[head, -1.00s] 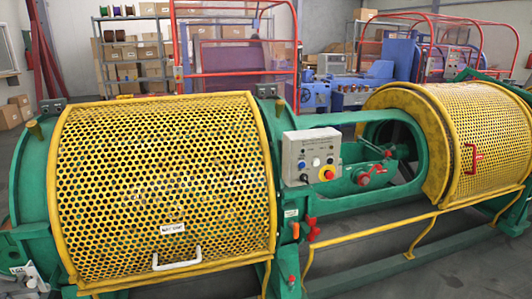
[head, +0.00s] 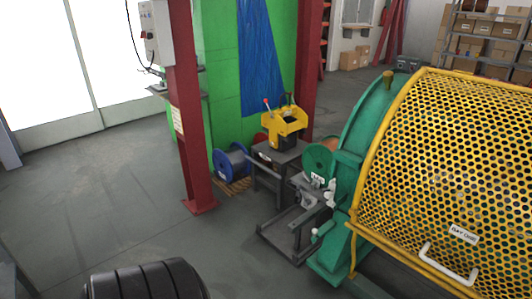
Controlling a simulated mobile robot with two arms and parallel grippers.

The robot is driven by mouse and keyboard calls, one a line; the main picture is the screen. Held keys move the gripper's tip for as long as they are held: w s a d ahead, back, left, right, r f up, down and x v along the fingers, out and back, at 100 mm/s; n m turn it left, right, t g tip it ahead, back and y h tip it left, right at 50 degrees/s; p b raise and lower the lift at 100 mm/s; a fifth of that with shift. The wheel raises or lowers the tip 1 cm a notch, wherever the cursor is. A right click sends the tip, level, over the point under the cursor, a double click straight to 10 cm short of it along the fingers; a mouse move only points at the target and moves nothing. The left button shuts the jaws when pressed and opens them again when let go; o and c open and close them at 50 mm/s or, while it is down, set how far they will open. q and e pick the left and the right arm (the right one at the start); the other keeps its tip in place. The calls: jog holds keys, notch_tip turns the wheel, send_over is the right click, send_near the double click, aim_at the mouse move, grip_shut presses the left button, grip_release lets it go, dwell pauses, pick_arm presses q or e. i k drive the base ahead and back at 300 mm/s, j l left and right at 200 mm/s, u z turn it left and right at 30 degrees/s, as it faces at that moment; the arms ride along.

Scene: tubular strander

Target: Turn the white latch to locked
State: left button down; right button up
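Small white parts (head: 331,190) show at the left end of the green machine frame (head: 372,122), beside a reel. Another small white part (head: 317,238) sits lower on the same end. They are too small for me to tell whether either is the white latch or how it is turned. A white handle (head: 450,264) is on the lower edge of the yellow perforated guard (head: 450,150), which looks closed, under a small white label. Neither of my grippers is in view.
A red column (head: 186,120) carries a grey control box (head: 159,32). Behind stand a blue reel (head: 231,165) and a dark stand with a yellow-topped device (head: 284,122). Open grey floor (head: 100,200) lies left.

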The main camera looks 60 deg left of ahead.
aim_at(330, 195)
jog(key=j+u, duration=0.1)
jog(key=u, duration=1.2)
